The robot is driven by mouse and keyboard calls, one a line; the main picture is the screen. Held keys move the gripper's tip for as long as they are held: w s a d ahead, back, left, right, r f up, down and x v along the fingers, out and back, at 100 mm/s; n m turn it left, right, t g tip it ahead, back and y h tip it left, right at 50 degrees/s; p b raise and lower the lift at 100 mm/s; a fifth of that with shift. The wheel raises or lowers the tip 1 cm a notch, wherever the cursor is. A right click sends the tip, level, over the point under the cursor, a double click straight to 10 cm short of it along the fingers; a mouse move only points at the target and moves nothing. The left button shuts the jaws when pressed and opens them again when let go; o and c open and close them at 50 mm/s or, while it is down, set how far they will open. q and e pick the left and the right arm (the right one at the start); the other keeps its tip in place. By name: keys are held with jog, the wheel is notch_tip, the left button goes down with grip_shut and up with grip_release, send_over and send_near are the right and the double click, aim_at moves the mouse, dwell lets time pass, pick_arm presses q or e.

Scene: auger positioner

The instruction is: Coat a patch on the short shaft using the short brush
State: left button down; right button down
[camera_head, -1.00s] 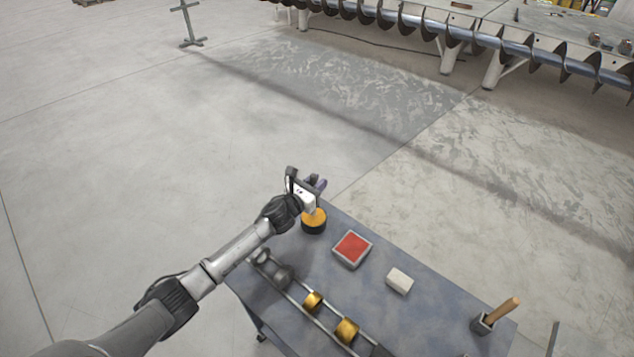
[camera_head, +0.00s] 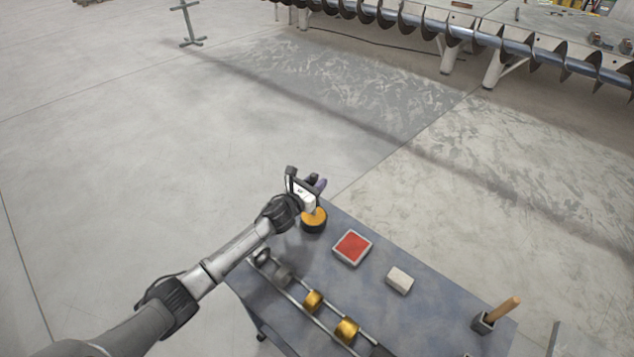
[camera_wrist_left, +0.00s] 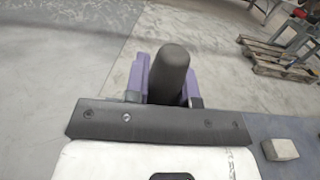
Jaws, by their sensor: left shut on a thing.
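My left gripper (camera_head: 306,190) is at the far left corner of the blue-grey table (camera_head: 420,270). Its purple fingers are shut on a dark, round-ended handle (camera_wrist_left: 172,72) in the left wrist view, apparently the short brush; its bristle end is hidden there. In the head view a round black pot with a yellow-orange top (camera_head: 314,221) stands directly below the gripper. I cannot tell whether the brush touches it. I cannot tell which part is the short shaft.
A red-topped square tray (camera_head: 352,248) and a white block (camera_head: 399,280) lie on the table. A wooden-handled tool (camera_head: 502,309) stands in a dark holder (camera_head: 482,324) at the right. A long auger (camera_head: 510,47) lies far back.

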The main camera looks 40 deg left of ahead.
jog(key=shift+a+f+b, duration=0.15)
jog(key=shift+f+b, duration=0.15)
jog(key=shift+f, duration=0.1)
dwell(0.3)
dwell(0.4)
jog(key=shift+f, duration=0.1)
dwell(0.4)
notch_tip(320, 180, up, 6)
jog(key=p, duration=0.6)
dwell(0.4)
dwell(0.6)
